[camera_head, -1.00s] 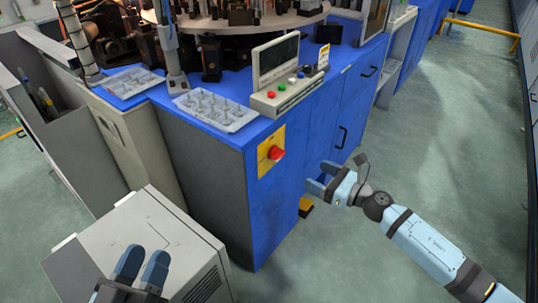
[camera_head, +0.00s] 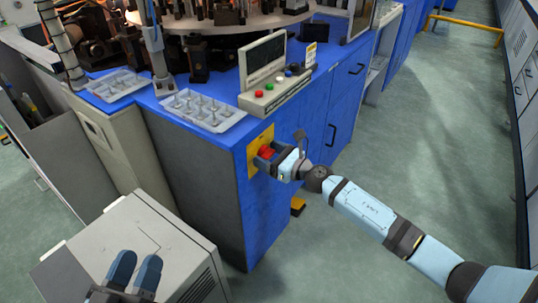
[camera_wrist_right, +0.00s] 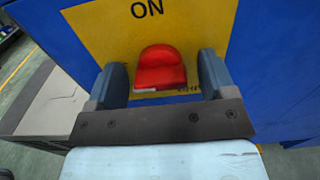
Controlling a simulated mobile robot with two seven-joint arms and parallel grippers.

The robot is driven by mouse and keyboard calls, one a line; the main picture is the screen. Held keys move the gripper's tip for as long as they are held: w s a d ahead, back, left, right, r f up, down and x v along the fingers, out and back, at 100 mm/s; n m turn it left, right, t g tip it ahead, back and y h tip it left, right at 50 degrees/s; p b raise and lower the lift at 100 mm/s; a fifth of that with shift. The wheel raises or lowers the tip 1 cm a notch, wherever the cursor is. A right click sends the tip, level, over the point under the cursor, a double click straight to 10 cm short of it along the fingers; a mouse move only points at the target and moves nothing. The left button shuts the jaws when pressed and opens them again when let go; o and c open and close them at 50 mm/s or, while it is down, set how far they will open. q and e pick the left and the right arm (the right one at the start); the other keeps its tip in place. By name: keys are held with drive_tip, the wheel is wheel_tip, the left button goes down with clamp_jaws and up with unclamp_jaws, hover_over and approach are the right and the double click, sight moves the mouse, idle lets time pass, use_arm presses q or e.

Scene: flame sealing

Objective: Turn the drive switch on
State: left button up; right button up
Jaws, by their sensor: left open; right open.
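The drive switch is a red knob (camera_wrist_right: 160,70) on a yellow plate (camera_wrist_right: 95,30) marked "ON" at its top. It is on the blue cabinet's front; in the head view the plate (camera_head: 252,148) shows with the red knob (camera_head: 266,153) partly behind my gripper. My right gripper (camera_head: 267,160) is open at the switch. In the right wrist view its two fingers (camera_wrist_right: 162,85) stand on either side of the knob, with gaps between. My left gripper (camera_head: 135,270) is open and empty over the grey box, at the bottom left.
The blue cabinet (camera_head: 215,165) carries a control panel (camera_head: 270,95) with coloured buttons and trays (camera_head: 205,110) of small parts. A grey box (camera_head: 140,235) stands at the lower left. The green floor (camera_head: 420,150) on the right is open.

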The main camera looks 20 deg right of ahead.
drive_tip(key=c, duration=0.9)
drive_tip(key=shift+c, duration=0.2)
